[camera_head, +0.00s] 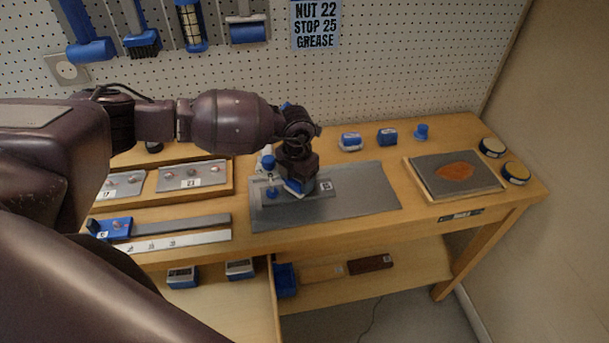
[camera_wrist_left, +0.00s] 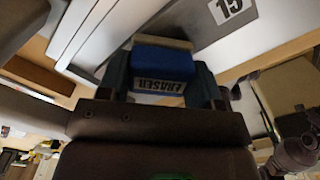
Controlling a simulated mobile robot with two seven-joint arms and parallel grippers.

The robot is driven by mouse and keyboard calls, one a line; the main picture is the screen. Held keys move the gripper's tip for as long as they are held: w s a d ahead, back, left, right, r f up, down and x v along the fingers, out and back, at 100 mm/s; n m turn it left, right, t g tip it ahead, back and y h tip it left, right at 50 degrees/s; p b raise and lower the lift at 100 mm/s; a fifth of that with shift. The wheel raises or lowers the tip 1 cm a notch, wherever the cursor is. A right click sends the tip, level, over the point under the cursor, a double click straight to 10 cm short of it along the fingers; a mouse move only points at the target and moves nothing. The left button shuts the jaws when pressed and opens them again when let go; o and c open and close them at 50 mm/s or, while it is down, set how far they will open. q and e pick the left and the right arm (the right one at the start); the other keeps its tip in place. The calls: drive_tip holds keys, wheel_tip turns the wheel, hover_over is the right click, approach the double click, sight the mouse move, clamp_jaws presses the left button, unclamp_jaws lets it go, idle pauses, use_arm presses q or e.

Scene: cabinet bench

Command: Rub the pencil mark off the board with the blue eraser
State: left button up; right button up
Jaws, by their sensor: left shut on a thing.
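My left gripper (camera_head: 298,190) is shut on the blue eraser (camera_wrist_left: 162,68), a blue block with a pale end and the word ERASER on its side. The fingers grip it from both sides in the left wrist view (camera_wrist_left: 165,85). In the head view the eraser (camera_head: 292,187) shows only in part under the gripper, low over a grey plate with a number label (camera_head: 326,186). This plate lies on a wider dark grey mat (camera_head: 370,192). I cannot tell whether the eraser touches the plate. No pencil mark is distinguishable. My right gripper is not in view.
Small blue items (camera_head: 387,137) stand at the back of the bench. A framed board with an orange patch (camera_head: 455,172) and round tins (camera_head: 515,173) are at right. A tray of plates (camera_head: 232,175) and rulers lie left.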

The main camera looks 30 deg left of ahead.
use_arm(q)
drive_tip(key=shift+a, duration=0.1)
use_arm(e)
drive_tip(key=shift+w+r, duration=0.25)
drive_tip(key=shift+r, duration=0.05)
use_arm(q)
drive_tip(key=shift+r+p, duration=0.45)
drive_tip(key=shift+r, duration=0.15)
drive_tip(key=shift+s+a+r+p, duration=0.1)
drive_tip(key=shift+r+p, duration=0.25)
drive_tip(key=shift+r, duration=0.25)
drive_tip(key=shift+s+a+r+p, duration=0.1)
drive_tip(key=shift+r+p, duration=0.2)
drive_tip(key=shift+r, duration=0.25)
drive_tip(key=shift+w+d+r+p, duration=0.15)
drive_tip(key=shift+r+p, duration=0.6)
drive_tip(key=shift+r, duration=0.45)
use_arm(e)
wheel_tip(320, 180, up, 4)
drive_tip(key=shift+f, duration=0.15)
use_arm(q)
drive_tip(key=shift+r, duration=0.15)
